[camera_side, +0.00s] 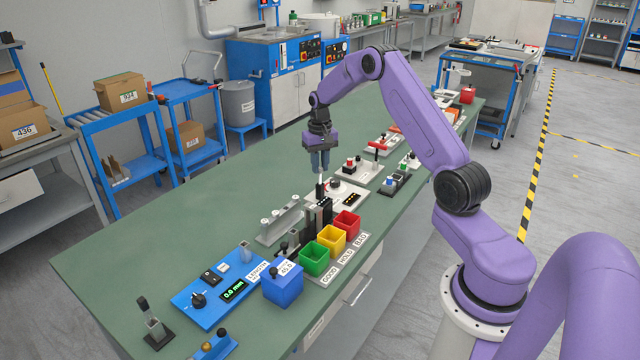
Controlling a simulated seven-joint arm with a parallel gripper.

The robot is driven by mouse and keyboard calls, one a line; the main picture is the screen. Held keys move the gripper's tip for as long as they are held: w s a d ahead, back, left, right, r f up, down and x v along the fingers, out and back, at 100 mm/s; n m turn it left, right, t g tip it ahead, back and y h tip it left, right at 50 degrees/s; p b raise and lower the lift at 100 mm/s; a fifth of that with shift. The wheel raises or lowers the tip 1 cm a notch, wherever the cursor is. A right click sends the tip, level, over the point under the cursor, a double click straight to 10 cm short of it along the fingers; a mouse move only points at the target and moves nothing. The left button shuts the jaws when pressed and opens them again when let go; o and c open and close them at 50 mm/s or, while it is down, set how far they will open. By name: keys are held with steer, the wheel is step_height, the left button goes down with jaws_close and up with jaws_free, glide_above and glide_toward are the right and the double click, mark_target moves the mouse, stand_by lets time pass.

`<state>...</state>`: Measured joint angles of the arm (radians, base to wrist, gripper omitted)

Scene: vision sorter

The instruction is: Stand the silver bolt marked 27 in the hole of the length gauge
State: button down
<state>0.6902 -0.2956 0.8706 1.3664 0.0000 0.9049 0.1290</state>
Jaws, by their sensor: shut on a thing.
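My purple gripper (320,166) points down above the middle of the green bench, its fingers shut on a thin pale piece, apparently the silver bolt (321,179), just below the fingertips. Its mark is too small to read. A dark upright part stands directly below it, and I cannot tell whether they touch. The length gauge (213,291) is a blue panel at the front left, with a black knob, a display reading 0.0 mm and a LENGTH label. Its hole cannot be made out. A blue block (283,290) with a number label stands at its right end.
A grey rack (279,222) with silver pieces stands left of dark stepped blocks (318,217). Green (314,262), yellow (331,242) and red (347,224) bins line the front edge. Other small devices stand to the back right.

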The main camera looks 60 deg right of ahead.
mark_target(320, 169)
steer(key=shift+r, duration=1.5)
steer(key=a+r+n, duration=0.2)
steer(key=a+n, duration=0.1)
steer(key=a, duration=1.4)
steer(key=a+r+n, duration=0.2)
steer(key=a+n, duration=0.1)
steer(key=a, duration=1.3)
step_height(320, 169, down, 6)
steer(key=shift+f, duration=1.8)
steer(key=c, duration=0.5)
jaws_free()
